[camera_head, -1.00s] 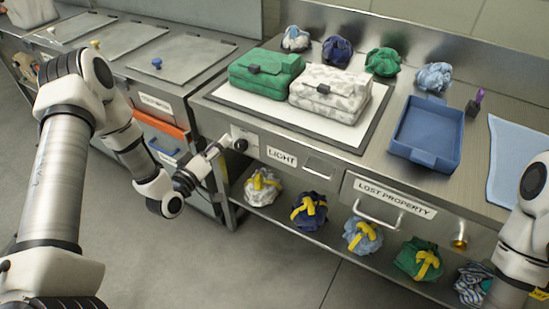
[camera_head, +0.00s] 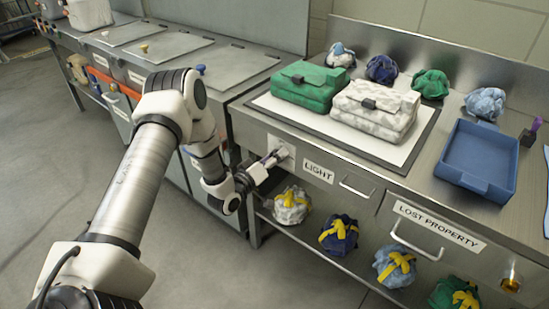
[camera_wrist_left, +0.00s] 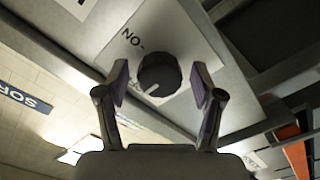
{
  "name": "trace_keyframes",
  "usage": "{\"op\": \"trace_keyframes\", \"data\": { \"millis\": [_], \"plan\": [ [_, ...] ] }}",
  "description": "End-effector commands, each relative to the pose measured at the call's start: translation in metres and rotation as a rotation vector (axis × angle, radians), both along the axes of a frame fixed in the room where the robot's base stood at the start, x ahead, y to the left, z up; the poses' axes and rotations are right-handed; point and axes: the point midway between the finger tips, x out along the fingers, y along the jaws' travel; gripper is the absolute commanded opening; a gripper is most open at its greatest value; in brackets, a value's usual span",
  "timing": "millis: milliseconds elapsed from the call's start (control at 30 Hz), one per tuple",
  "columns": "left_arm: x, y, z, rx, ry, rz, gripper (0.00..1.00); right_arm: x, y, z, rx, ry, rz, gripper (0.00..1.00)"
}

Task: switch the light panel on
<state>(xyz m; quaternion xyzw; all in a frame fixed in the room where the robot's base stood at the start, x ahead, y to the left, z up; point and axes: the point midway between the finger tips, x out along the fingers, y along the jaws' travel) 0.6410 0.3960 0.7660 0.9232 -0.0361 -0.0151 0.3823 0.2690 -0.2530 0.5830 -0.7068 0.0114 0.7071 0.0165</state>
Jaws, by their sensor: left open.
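The light panel (camera_head: 308,121) is a white sheet in a dark frame on the counter, with a green bag (camera_head: 308,87) and a white mottled bag (camera_head: 376,108) on it. Below it, left of the LIGHT label (camera_head: 318,172), is a white switch plate (camera_head: 290,146). The dark round knob (camera_wrist_left: 159,74), with a pale pointer line, shows on this plate in the left wrist view. My left gripper (camera_head: 275,158) is at the plate. In the wrist view its open fingers (camera_wrist_left: 160,84) stand on both sides of the knob; contact cannot be told. My right gripper is out of view.
A blue tray (camera_head: 480,157) stands right of the panel. Several bundled bags line the counter's back and the lower shelf. A drawer labelled LOST PROPERTY (camera_head: 438,226) is right of the switch. Open floor lies left of the counter.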

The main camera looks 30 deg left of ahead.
Motion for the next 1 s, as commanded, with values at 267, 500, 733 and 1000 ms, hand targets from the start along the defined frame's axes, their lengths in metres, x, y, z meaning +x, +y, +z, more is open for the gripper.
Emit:
{"op": "trace_keyframes", "data": {
  "millis": [267, 500, 733, 1000],
  "plan": [
    [-0.0001, 0.0, -0.0001, 0.0, 0.0, 0.0, 0.32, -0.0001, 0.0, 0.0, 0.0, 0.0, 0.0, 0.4],
    [-0.0002, 0.0, -0.0001, 0.0, 0.0, 0.0, 0.07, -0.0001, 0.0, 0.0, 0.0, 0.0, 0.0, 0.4],
    [-0.0002, 0.0, 0.0001, 0.029, -0.002, 0.0, 0.07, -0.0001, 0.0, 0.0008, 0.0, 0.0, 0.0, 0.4],
    [-0.0001, -0.0003, 0.0008, 0.162, -0.012, 0.001, 0.07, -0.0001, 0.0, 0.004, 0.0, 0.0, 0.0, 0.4]
  ]
}}
